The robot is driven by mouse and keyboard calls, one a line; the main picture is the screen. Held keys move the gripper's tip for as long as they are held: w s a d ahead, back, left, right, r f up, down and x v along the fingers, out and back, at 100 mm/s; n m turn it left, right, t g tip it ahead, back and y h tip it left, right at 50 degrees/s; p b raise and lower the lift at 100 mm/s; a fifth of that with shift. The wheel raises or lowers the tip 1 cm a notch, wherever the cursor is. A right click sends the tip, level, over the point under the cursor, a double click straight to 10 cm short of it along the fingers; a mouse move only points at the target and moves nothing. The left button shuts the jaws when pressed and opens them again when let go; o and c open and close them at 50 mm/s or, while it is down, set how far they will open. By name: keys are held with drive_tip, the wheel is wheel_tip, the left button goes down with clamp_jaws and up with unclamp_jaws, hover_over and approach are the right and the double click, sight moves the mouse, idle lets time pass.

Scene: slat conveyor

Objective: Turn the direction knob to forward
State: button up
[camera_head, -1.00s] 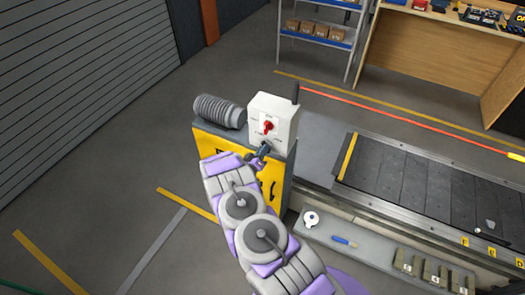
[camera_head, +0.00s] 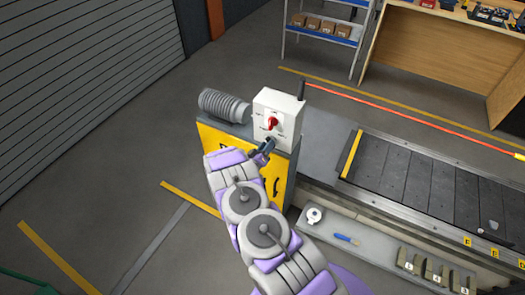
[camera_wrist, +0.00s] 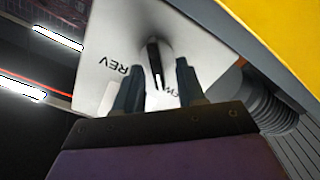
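The white control box (camera_head: 283,108) stands on a yellow and grey housing at the conveyor's near end. A red knob (camera_head: 272,122) shows on its face in the head view. In the wrist view a dark knob (camera_wrist: 154,52) with a white pointer line sits on a white panel, with "REV" to its left and a partly hidden "FW…" label below right. The pointer is directed down, near "FW…". My gripper (camera_wrist: 157,75) is open, a finger on each side of the knob's lower end; contact cannot be told. In the head view my gripper (camera_head: 264,151) is just below the red knob.
A grey ribbed motor (camera_head: 224,105) is left of the box. A dark post (camera_head: 302,90) rises behind it. The slat conveyor (camera_head: 415,185) runs right. A ledge (camera_head: 375,250) in front holds a white roll (camera_head: 314,215) and a blue marker (camera_head: 346,240).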

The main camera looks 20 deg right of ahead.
drive_tip(key=v, duration=1.7)
drive_tip(key=shift+a+p, duration=0.2)
drive_tip(key=shift+p, duration=0.15)
drive_tip(key=shift+s+f, duration=0.1)
drive_tip(key=w+a+r+m+g+y, duration=0.1)
drive_tip(key=w+a+r+y, duration=0.3)
drive_tip(key=a, duration=0.3)
drive_tip(key=w+a+r+g+y, duration=0.1)
drive_tip(key=w+a+r+y, duration=0.1)
drive_tip(key=w+a+y, duration=0.3)
drive_tip(key=s+a+r+n+g+y+b, duration=0.1)
drive_tip(key=s+a+r+y, duration=0.3)
drive_tip(key=r, duration=0.3)
drive_tip(key=s+a+r+n+g+y, duration=0.1)
drive_tip(key=s+a+r+g+y, duration=0.1)
drive_tip(key=s+a+r+y, duration=0.45)
drive_tip(key=s+d+r+g+h, duration=0.1)
drive_tip(key=s+d+r, duration=0.3)
drive_tip(key=s, duration=0.8)
drive_tip(key=s+d+r+g+h, duration=0.2)
drive_tip(key=s+d+r+g, duration=0.2)
drive_tip(key=s+d, duration=0.4)
drive_tip(key=s+d+r+n+g+h, duration=0.1)
drive_tip(key=s+d+r, duration=0.4)
drive_tip(key=s, duration=1.2)
drive_tip(key=shift+s+d+g+h+b, duration=0.3)
drive_tip(key=shift+d+g+h+b, duration=0.15)
drive_tip(key=shift+d+g+h, duration=0.35)
